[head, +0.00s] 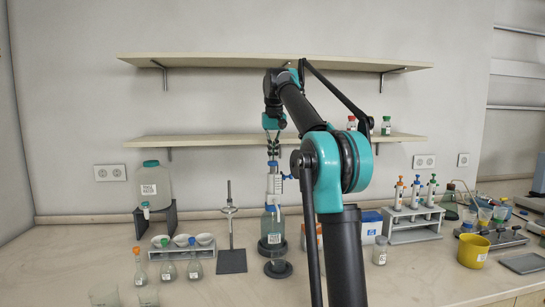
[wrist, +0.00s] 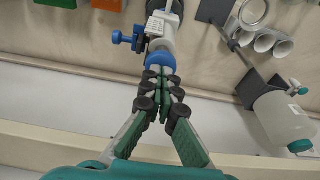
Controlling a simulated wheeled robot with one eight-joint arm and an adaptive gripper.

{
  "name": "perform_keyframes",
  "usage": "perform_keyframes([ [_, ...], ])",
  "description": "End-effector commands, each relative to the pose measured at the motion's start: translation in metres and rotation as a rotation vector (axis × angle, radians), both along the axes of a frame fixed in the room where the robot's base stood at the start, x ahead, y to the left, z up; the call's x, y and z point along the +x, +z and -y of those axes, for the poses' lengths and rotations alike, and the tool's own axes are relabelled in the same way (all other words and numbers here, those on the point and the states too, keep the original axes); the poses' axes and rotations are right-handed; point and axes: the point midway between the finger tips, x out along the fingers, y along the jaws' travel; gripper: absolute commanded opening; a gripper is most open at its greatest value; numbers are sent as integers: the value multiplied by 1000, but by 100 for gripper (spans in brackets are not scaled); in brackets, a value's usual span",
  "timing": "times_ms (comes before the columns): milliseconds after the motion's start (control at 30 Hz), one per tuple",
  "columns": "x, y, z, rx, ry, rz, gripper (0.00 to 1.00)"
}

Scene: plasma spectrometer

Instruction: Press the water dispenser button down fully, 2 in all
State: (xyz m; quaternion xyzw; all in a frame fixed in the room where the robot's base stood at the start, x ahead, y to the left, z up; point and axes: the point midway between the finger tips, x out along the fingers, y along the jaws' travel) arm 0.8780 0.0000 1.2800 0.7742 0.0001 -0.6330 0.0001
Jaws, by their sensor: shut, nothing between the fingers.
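The water dispenser (head: 272,225) is an upright clear bottle with a white pump body and blue parts, on a dark round base in the middle of the bench. Its blue top button (head: 272,163) also shows in the wrist view (wrist: 160,62). My gripper (head: 272,157) points straight down over the button. In the wrist view its shut, empty fingertips (wrist: 161,74) overlap the button's near edge. I cannot tell whether they touch it. The button stands above the white pump body. The fingertips hide part of the button in the wrist view.
The lower shelf (head: 215,141) runs along the wall behind my gripper.

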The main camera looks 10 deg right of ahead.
Motion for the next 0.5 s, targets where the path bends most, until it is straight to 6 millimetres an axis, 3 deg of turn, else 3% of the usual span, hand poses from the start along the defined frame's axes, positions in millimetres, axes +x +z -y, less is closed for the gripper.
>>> perform_keyframes([
  [500,0,-7,0,0,0,0,0],
])
